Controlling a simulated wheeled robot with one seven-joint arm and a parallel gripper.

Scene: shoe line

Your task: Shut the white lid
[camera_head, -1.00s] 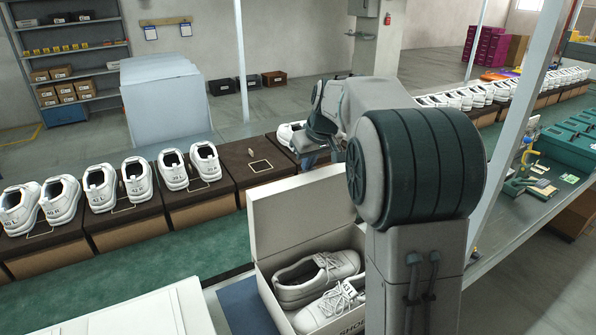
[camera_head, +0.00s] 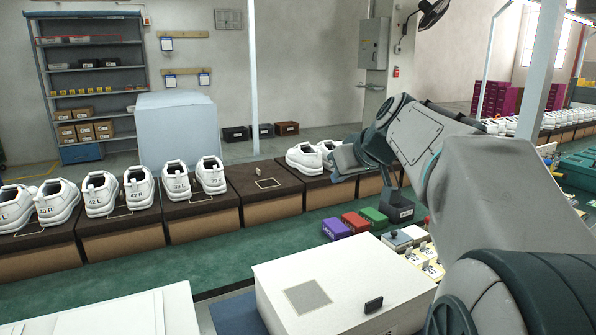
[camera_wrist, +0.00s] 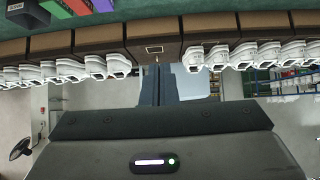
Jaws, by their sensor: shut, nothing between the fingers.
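The white lid (camera_head: 345,272) lies flat over the shoe box in the head view, down on the box as far as I can see. It has a grey square patch on top and a small dark tab near its front edge. The box's inside and the shoes in it are hidden. My gripper (camera_wrist: 157,70) is shut and empty in the wrist view, its dark fingers side by side, pointing towards the row of shoes. In the head view my arm's end is beyond the box, up by the line and apart from the lid.
A dark-topped line (camera_head: 270,187) with several white shoes runs behind the box. Purple (camera_head: 336,228), red (camera_head: 355,221) and green (camera_head: 374,216) blocks lie beyond the lid. A pale panel (camera_head: 110,315) is at front left. A post (camera_head: 540,70) stands at right.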

